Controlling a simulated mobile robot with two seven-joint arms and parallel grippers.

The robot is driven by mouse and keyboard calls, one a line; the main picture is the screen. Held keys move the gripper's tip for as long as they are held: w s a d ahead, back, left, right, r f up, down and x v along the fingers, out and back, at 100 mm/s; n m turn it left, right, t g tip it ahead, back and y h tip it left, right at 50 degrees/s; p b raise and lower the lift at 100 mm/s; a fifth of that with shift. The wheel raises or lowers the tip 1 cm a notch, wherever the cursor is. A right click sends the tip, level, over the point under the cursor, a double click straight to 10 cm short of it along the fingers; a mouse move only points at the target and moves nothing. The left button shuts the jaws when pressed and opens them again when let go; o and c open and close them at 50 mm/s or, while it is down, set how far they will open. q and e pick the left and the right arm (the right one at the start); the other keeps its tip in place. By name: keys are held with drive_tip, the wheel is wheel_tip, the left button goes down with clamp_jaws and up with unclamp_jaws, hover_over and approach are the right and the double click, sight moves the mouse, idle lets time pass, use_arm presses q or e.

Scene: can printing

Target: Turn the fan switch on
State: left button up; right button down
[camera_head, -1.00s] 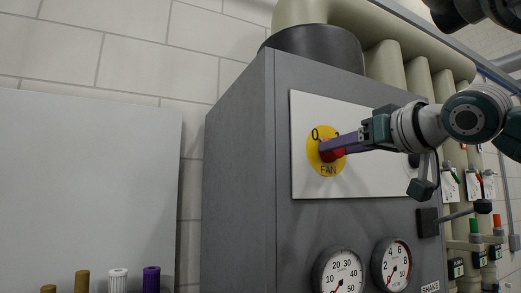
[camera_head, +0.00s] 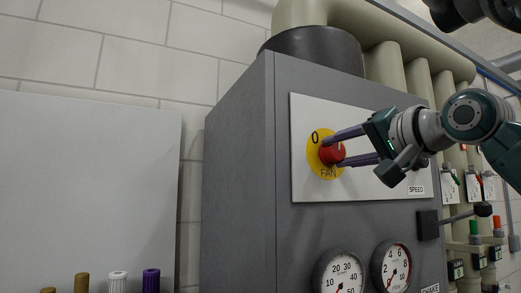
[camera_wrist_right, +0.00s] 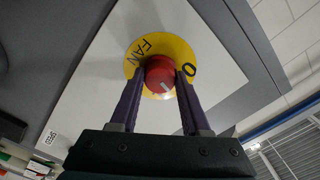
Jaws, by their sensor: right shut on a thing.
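The fan switch is a round red knob (camera_head: 332,153) on a yellow disc (camera_head: 328,172) marked "0" and "FAN", on a white panel of the grey cabinet. My right gripper (camera_head: 334,152) reaches it from the right, its purple fingers above and below the knob. In the right wrist view, the same gripper (camera_wrist_right: 160,80) has one finger on each side of the red knob (camera_wrist_right: 158,70) and is shut on it. A pale pointer line shows on the knob. A finger covers the disc's upper right part in the head view. My left gripper is not in view.
Below the panel are two round gauges (camera_head: 340,273) and (camera_head: 391,265). A black lever (camera_head: 455,217) juts from the cabinet's right side. Several canisters stand at the lower left.

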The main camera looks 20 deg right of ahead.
drive_tip(key=m+p, duration=0.1)
drive_tip(key=m, duration=0.2)
drive_tip(key=shift+a+m+p, duration=0.1)
drive_tip(key=shift+m+p, duration=0.2)
drive_tip(key=shift+f+m+p, duration=0.1)
drive_tip(key=shift+m+p, duration=0.95)
drive_tip(key=shift+m, duration=0.85)
drive_tip(key=c, duration=0.5)
unclamp_jaws()
drive_tip(key=shift+c, duration=0.2)
drive_tip(key=shift+o, duration=0.9)
drive_tip(key=s+p, duration=0.1)
drive_tip(key=s, duration=0.8)
drive_tip(key=shift+s+d, duration=0.4)
drive_tip(key=shift+d, duration=0.05)
